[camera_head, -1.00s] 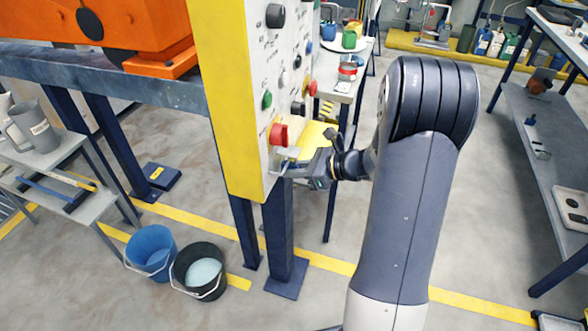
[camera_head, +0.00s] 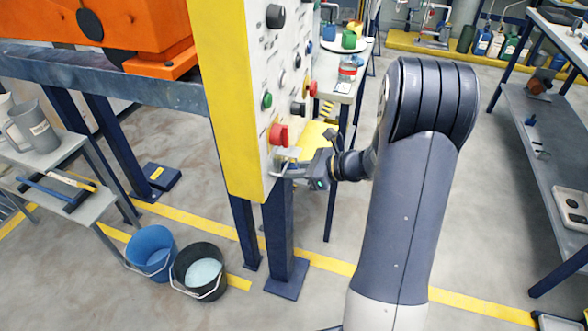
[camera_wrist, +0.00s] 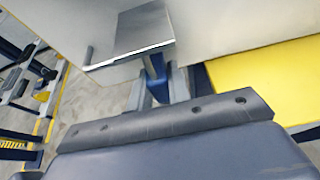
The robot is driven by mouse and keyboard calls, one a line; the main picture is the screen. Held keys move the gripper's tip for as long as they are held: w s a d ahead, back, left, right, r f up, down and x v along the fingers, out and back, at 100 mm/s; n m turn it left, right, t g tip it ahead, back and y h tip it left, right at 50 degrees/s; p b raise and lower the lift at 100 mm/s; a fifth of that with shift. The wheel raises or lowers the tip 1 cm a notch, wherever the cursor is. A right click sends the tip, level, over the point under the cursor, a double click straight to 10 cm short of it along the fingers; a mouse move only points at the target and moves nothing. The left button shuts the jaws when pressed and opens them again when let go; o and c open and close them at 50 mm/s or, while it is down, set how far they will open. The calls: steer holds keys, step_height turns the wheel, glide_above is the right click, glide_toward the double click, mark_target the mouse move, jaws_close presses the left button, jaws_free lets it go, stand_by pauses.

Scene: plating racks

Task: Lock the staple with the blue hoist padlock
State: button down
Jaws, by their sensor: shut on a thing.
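My gripper (camera_head: 298,172) is at the lower edge of the white control panel, below the red knob. In the wrist view my gripper (camera_wrist: 160,88) is shut on a small blue body, the blue padlock (camera_wrist: 157,84), mostly hidden between the fingers. Its shackle cannot be made out. A bent grey metal plate (camera_wrist: 143,30) stands out from the panel just beyond the fingers. It also shows in the head view (camera_head: 287,153). The staple cannot be told apart clearly. I cannot tell whether the padlock touches the plate.
The panel (camera_head: 284,80) carries several knobs, including a red one (camera_head: 278,134), and has a yellow side. A yellow surface (camera_wrist: 265,80) lies to the right in the wrist view. Blue and black buckets (camera_head: 151,250) stand on the floor at lower left.

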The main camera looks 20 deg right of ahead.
steer(key=c, duration=1.3)
jaws_free()
steer(key=shift+o, duration=0.2)
steer(key=v, duration=1)
steer(key=shift+s+d+r+p, duration=0.2)
steer(key=shift+d+r+p, duration=0.05)
steer(key=shift+p, duration=0.15)
